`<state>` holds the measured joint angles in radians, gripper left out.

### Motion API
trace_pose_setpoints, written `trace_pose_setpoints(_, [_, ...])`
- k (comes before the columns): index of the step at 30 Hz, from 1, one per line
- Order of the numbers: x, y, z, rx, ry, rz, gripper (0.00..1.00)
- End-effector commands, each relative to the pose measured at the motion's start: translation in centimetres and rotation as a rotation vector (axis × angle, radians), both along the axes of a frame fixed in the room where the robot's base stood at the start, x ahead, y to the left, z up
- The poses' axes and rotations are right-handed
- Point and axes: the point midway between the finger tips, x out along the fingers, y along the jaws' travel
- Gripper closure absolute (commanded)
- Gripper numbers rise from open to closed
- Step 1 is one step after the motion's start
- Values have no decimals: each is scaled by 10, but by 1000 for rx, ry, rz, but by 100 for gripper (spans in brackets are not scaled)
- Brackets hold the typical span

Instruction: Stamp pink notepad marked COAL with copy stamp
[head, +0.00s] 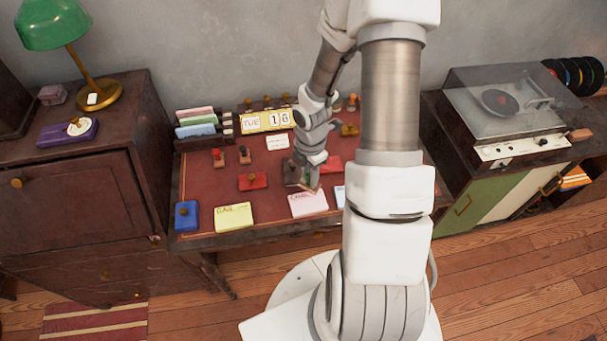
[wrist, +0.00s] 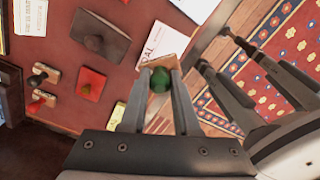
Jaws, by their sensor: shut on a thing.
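My gripper (wrist: 158,78) is shut on a stamp with a green knob (wrist: 159,82) and a wooden base (wrist: 166,62). In the head view my gripper (head: 301,172) is over the desk, just behind the pink notepad (head: 309,204). In the wrist view the pale notepad (wrist: 152,42) shows the letters "AL"; the rest of its word is hidden. The held stamp overlaps its edge in that view. I cannot tell whether they touch. The stamp's underside and any word on it are hidden.
A yellow notepad (head: 234,218) and a blue box (head: 186,215) lie left of the pink notepad. A red pad (head: 252,181) and two stamps (head: 217,157) (head: 245,155) are farther back. A calendar (head: 266,121) stands at the rear. My arm hides part of the desk's right side.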

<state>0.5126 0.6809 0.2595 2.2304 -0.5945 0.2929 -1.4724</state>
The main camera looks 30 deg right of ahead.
Motion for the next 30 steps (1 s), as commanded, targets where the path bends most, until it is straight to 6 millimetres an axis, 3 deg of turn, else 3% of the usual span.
trace_pose_setpoints(11, [-1,-4,-8,0,-1,-12,100])
trace_pose_setpoints(24, [-1,-4,-52,0,-1,-11,100])
trace_pose_setpoints(30, [-1,-4,-61,0,-1,-11,100])
